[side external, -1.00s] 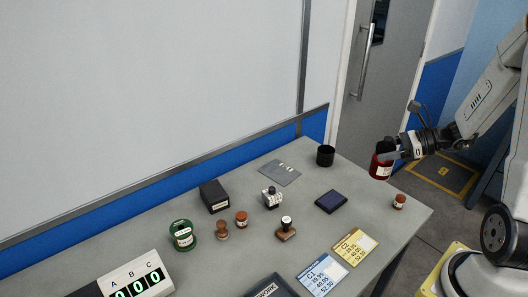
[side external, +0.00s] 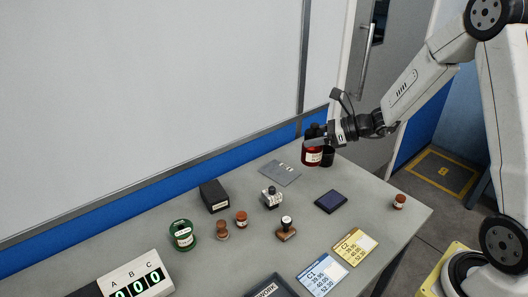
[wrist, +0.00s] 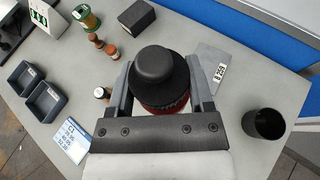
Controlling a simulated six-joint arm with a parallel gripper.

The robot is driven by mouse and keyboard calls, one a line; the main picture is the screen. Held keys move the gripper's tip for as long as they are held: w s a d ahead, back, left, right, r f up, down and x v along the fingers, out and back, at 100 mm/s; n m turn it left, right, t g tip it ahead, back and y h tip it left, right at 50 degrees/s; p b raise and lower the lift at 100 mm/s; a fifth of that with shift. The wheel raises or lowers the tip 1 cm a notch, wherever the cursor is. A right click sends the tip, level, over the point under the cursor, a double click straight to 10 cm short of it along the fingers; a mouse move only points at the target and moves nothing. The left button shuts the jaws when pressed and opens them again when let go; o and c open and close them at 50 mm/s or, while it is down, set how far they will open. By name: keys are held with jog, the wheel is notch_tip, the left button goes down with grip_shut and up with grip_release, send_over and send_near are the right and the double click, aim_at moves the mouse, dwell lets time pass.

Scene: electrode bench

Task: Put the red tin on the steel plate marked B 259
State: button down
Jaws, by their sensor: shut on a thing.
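The red tin (side external: 312,157) has a black lid and a white label; in the wrist view its red side (wrist: 165,106) shows below the wide black lid. My gripper (side external: 314,142) is shut on it, with one finger on each side in the wrist view (wrist: 161,80). The tin appears held above the bench; its exact height is hard to tell. The steel plate (side external: 279,173) lies flat and bare on the bench, to the left of and below the tin in the side view.
A black cup (side external: 327,158) stands just right of the tin in the side view. A small brown-capped jar (side external: 399,202) is at the right edge.

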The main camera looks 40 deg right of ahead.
jog(key=w+d+f, duration=0.1)
jog(key=w+f, duration=0.8)
jog(key=w, duration=0.4)
jog(key=shift+w+d, duration=0.2)
jog(key=shift+f, duration=0.15)
jog(key=shift+w+f, duration=0.15)
jog(key=shift+f, duration=0.75)
jog(key=shift+w+f, duration=0.1)
jog(key=shift+f, duration=0.8)
jog(key=shift+f, duration=0.1)
grip_release()
jog(key=shift+f, duration=0.1)
